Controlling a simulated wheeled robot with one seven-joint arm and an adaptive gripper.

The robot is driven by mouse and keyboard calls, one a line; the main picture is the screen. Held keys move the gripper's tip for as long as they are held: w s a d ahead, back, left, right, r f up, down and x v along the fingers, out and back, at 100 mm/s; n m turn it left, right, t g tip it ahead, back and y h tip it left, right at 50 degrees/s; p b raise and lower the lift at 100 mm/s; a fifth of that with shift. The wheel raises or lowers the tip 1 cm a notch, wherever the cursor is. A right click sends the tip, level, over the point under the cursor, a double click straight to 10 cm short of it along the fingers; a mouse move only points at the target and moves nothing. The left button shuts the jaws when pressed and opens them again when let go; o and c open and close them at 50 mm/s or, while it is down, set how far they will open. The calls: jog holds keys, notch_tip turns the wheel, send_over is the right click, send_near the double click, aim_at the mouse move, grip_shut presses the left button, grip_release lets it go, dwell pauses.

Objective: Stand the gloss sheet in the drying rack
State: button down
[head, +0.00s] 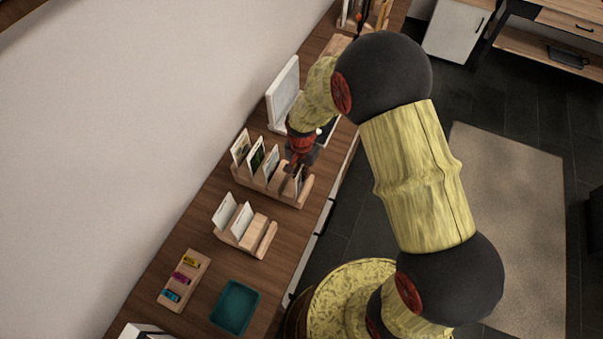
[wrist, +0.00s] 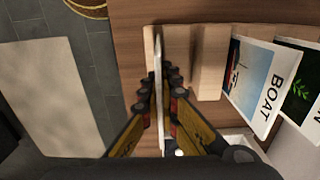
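My gripper (wrist: 158,92) is over the right end of a long wooden rack (head: 301,199) in the head view. Its fingers look closed on a thin pale sheet (wrist: 158,60), seen edge-on in the wrist view. The sheet (head: 298,181) is upright in or just above the rack's end slot; I cannot tell if it touches the bottom. Its face is hidden, so gloss cannot be judged. A shorter wooden rack (head: 259,250) in front holds two upright white sheets (head: 241,220) at its left and has free slots at its right. I cannot tell which rack is the drying rack.
Several picture cards stand in the long rack, one marked BOAT (wrist: 255,85). A block with coloured clips (head: 183,280) and a teal tray (head: 235,307) lie nearer. A white upright panel (head: 283,92) stands behind. The wall closes off the left side.

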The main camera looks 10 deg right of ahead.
jog(key=shift+f+b, duration=0.7)
jog(key=shift+f, duration=0.6)
jog(key=c, duration=2)
grip_release()
jog(key=shift+o, duration=0.2)
jog(key=shift+r+p, duration=2.95)
jog(key=shift+r, duration=1.6)
